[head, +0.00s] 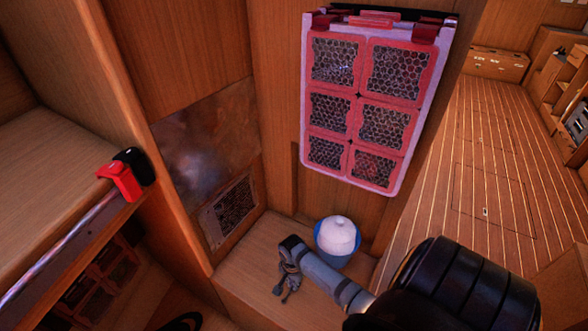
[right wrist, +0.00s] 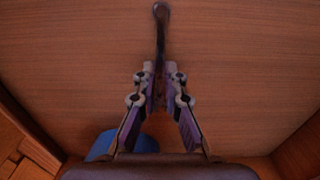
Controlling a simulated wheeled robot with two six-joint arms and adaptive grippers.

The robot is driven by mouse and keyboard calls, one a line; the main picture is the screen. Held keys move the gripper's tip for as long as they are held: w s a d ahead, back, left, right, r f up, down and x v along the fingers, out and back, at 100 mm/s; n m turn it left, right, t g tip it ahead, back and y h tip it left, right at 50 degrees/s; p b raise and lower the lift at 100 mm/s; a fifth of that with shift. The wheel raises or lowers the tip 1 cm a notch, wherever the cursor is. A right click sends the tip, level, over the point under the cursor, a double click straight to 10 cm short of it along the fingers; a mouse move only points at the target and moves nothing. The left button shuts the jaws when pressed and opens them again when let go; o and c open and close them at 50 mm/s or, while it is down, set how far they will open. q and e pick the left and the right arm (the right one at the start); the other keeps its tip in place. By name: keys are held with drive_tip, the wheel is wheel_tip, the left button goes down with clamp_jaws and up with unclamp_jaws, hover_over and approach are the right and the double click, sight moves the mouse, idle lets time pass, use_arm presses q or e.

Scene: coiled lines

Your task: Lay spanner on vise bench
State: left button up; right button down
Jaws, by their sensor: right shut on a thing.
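My right gripper (head: 287,280) points down over a wooden bench surface (head: 245,272) in the corner. It is small here, and I cannot make out the spanner's shape clearly in the head view. In the right wrist view the gripper (right wrist: 159,78) is shut on the spanner (right wrist: 160,30), a thin dark bar with a rounded end that sticks out past the fingertips. Brown wood fills the background there. I cannot tell whether the spanner touches it. No vise shows. My left gripper is not in view.
A blue bowl-like holder with a white dome (head: 338,236) stands right beside my right gripper. A red-framed mesh panel (head: 358,110) hangs above. A red and black object (head: 122,177) sits on the left shelf edge. Open plank floor (head: 490,170) lies at the right.

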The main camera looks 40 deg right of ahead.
drive_tip(key=c, duration=1.4)
unclamp_jaws()
drive_tip(key=shift+c, duration=0.2)
